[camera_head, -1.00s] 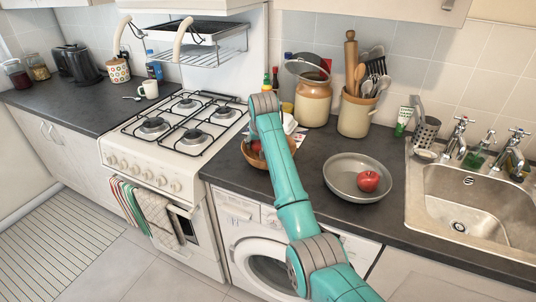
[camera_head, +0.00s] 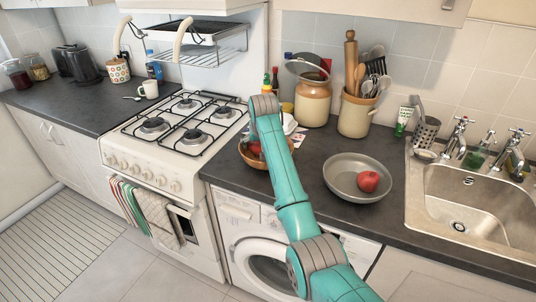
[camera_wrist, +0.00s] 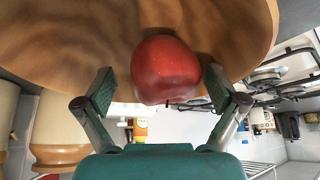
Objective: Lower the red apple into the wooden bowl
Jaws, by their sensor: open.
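The wooden bowl (camera_head: 250,162) stands on the dark counter beside the stove, partly hidden behind my arm in the head view. Its brown inside (camera_wrist: 60,35) fills the top of the wrist view. A red apple (camera_wrist: 166,70) lies against the inside of the bowl. A little red also shows at the bowl in the head view (camera_head: 254,148). My gripper (camera_wrist: 160,88) is open, with one finger on each side of the apple and a visible gap on both sides. In the head view my fingers are hidden behind my arm. A second red apple (camera_head: 368,181) lies in a grey pan.
The grey pan (camera_head: 345,190) sits on the counter right of my arm, left of the sink (camera_head: 465,205). A lidded jar (camera_head: 312,103) and a utensil crock (camera_head: 355,115) stand behind the bowl. The stove (camera_head: 180,130) is to the left.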

